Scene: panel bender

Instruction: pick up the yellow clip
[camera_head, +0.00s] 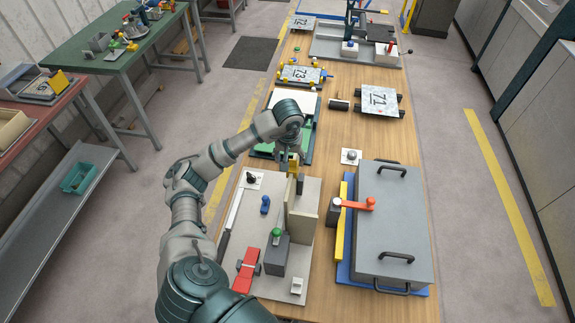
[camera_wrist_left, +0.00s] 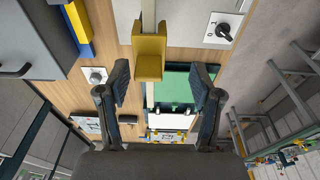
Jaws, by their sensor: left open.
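The yellow clip (camera_head: 293,165) sits at the far end of the upright beige panel (camera_head: 302,208) on the bender's grey base plate. In the left wrist view, the yellow clip (camera_wrist_left: 149,58) is large and near, at upper centre, on the edge of a thin upright strip. My left gripper (camera_head: 290,152) is over the far end of the panel, close to the clip. In the wrist view its two fingers (camera_wrist_left: 162,87) are spread apart, with the clip ahead of the gap, a little left of its middle. Nothing is held. My right gripper is not in view.
A green tray (camera_head: 264,150) lies just beyond the clip. A grey box with black handles (camera_head: 393,225) stands to the right, beside a red-orange lever (camera_head: 357,204). A red-handled part (camera_head: 246,270) and a green-knobbed block (camera_head: 276,253) stand nearer. Bare wood (camera_head: 340,140) shows right of the gripper.

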